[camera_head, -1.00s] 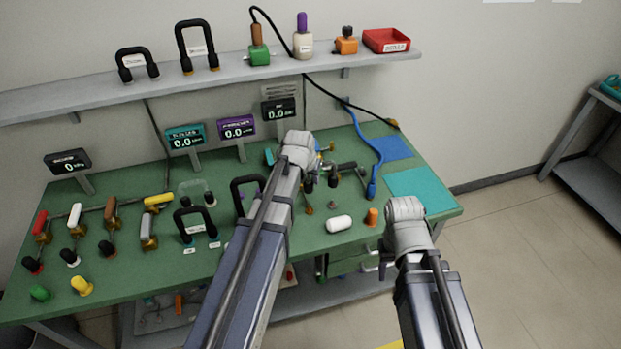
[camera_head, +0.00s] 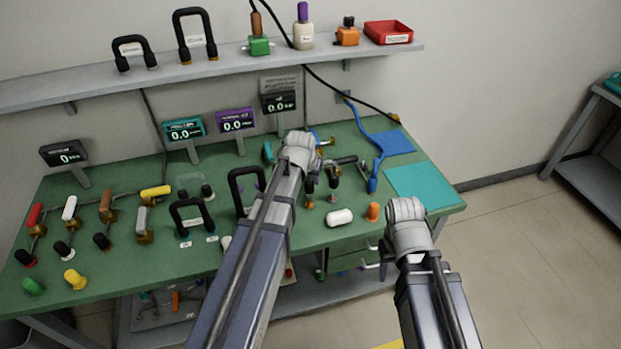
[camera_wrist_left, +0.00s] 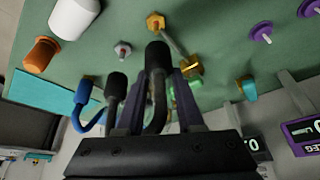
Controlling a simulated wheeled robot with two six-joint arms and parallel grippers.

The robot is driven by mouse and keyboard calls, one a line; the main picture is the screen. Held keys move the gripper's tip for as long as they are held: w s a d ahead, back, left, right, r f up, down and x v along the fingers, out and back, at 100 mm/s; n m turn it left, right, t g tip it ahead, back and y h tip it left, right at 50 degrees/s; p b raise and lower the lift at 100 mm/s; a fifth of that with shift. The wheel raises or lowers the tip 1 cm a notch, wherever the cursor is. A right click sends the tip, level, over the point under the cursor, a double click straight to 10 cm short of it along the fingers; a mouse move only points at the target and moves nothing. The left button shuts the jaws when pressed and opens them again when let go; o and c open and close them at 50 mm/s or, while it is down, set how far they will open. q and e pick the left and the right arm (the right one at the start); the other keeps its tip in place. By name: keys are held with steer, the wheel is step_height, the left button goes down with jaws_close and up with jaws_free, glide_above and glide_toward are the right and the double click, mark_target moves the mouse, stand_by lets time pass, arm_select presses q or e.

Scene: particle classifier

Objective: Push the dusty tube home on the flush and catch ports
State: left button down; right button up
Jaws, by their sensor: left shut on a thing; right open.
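My left gripper (camera_head: 303,152) is over the right half of the green bench, its jaws largely hidden by its wrist in the head view. In the left wrist view it is shut on a dark U-shaped tube (camera_wrist_left: 158,112) with two black ends, which I take as the dusty tube. The black ends (camera_head: 334,182) point down near a brass port (camera_head: 310,205) and a small grey port (camera_wrist_left: 122,48). I cannot tell whether the ends are seated. My right gripper (camera_head: 405,212) is open beside the bench's front right edge, its fingertips not clearly visible.
A white cylinder (camera_head: 340,217) and an orange cap (camera_head: 373,212) are close in front of the ports. A blue hose (camera_head: 376,165) runs behind to the right. Black-handled U-tubes (camera_head: 192,215) stand left of my left arm. The teal mat (camera_head: 425,185) is clear.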

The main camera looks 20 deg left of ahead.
mark_target(308, 185)
arm_select(q)
steer(key=shift+f+b, duration=1.1)
steer(key=shift+f, duration=0.35)
steer(key=shift+f+b, duration=1.75)
steer(key=shift+c, duration=2.3)
jaws_free()
steer(key=shift+r, duration=0.15)
steer(key=p+v, duration=0.7)
steer(key=shift+s+r, duration=0.15)
steer(key=shift+r, duration=0.2)
steer(key=shift+f, duration=0.1)
